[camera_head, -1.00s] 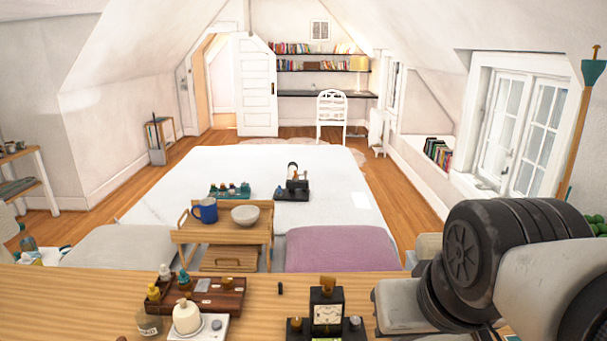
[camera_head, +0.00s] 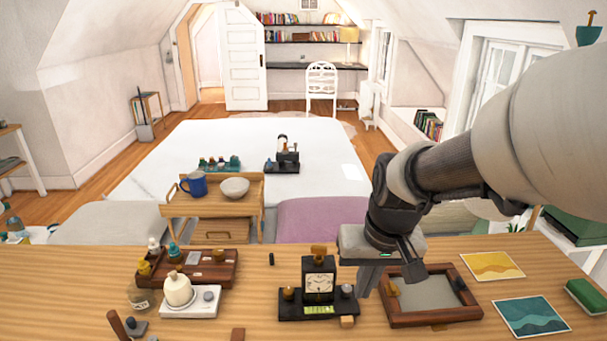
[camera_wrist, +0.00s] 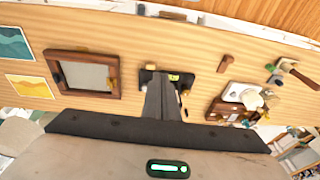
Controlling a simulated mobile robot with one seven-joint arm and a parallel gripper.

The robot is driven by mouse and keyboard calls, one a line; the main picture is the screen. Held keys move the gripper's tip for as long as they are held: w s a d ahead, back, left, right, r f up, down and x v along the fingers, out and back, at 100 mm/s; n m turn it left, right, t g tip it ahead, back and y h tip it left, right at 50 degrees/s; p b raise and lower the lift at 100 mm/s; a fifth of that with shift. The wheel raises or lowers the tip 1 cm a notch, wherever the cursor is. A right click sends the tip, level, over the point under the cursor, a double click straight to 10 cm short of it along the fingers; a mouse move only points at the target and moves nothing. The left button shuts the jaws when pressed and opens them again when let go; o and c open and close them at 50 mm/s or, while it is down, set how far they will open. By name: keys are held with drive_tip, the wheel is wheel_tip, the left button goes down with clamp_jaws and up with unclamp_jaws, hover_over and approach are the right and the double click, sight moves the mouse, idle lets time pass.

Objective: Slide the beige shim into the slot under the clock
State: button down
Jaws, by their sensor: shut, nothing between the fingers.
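The black clock (camera_head: 319,284) with a pale square face stands on a dark base (camera_head: 290,312) with a yellow-green patch on its front. A small beige block (camera_head: 347,321), seemingly the shim, lies on the table at the base's front right corner; I cannot tell if they touch. It also shows in the wrist view (camera_wrist: 150,67). My gripper (camera_head: 364,292) is shut and empty, pointing down just right of the clock and behind the beige block. In the wrist view its fingers (camera_wrist: 161,82) cover part of the clock. The slot opening is not clear.
A wooden-framed tray (camera_head: 435,318) lies close right of my gripper. Two picture cards (camera_head: 532,317) lie beyond it. A brown tray (camera_head: 215,274) and a white stand with a bottle (camera_head: 190,305) are left of the clock. A reddish-brown block (camera_head: 238,334) lies at the front edge.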

sight(347, 320)
drive_tip(key=w+f, duration=0.1)
drive_tip(key=f, duration=0.7)
drive_tip(key=w+f+g+b, duration=0.1)
drive_tip(key=w+f, duration=0.1)
drive_tip(key=f, duration=0.6)
drive_tip(key=w+d+f+g, duration=0.1)
drive_tip(key=w+f, duration=0.1)
drive_tip(key=f, duration=0.6)
drive_tip(key=shift+h, duration=0.4)
drive_tip(key=w, duration=0.3)
drive_tip(key=shift+a+f, duration=0.1)
drive_tip(key=shift+f, duration=0.15)
drive_tip(key=shift+w, duration=0.6)
drive_tip(key=shift+w, duration=1)
